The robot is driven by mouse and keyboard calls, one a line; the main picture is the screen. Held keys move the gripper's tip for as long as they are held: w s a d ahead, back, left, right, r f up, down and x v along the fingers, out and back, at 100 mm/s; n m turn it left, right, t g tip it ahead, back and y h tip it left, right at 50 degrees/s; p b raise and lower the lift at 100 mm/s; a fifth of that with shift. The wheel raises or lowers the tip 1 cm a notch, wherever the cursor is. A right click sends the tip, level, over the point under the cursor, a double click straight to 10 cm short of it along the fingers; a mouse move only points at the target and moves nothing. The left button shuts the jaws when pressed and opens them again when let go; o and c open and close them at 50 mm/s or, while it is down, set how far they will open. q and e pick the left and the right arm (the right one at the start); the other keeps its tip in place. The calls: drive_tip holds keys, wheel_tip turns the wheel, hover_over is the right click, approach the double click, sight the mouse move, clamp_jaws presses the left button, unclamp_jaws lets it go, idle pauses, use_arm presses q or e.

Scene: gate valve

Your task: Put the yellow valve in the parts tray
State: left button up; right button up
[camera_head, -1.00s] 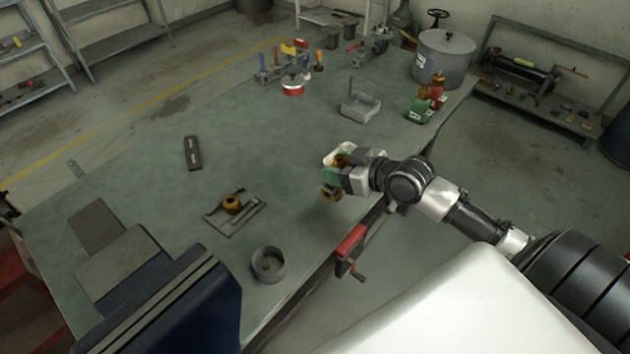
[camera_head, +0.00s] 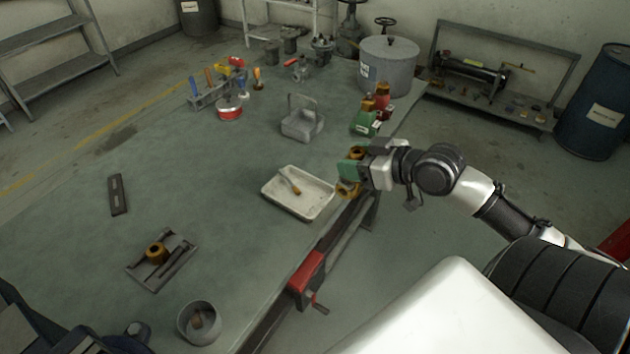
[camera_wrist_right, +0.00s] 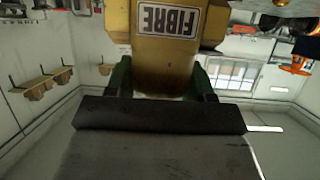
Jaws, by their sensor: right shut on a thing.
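My right gripper (camera_head: 350,172) is shut on the yellow valve, held in the air by the table's right edge. Yellow-orange parts of the valve (camera_head: 347,190) show above and below the green finger in the head view. In the right wrist view its yellow body (camera_wrist_right: 165,50), with a white "FIBRE" label, sits between the green fingers. Much of the valve is hidden by the gripper. A shallow off-white tray (camera_head: 318,211), which looks like the parts tray, lies on the table just left of the gripper with a brush-like tool inside. My left gripper is not in view.
A grey bin (camera_head: 302,126) and green and red containers (camera_head: 366,122) stand farther back. A red vise-like clamp (camera_head: 307,272) is on the near table edge.

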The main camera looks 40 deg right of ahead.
drive_tip(key=w+a+f, duration=0.1)
drive_tip(key=w+f, duration=0.2)
drive_tip(key=w+a+f, duration=0.2)
drive_tip(key=w+f, duration=0.1)
drive_tip(key=w+a+f, duration=0.1)
drive_tip(key=w+f, duration=0.2)
drive_tip(key=shift+w+a+f+p, duration=0.15)
drive_tip(key=shift+w+a+p, duration=0.2)
drive_tip(key=shift+a, duration=0.05)
drive_tip(key=shift+f, duration=0.3)
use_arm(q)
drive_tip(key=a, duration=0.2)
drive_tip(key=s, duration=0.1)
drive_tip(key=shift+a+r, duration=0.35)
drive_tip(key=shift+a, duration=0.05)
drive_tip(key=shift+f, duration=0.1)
use_arm(e)
drive_tip(key=shift+f, duration=0.2)
drive_tip(key=o, duration=1.1)
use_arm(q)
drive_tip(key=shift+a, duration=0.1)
use_arm(e)
drive_tip(key=shift+o, duration=0.2)
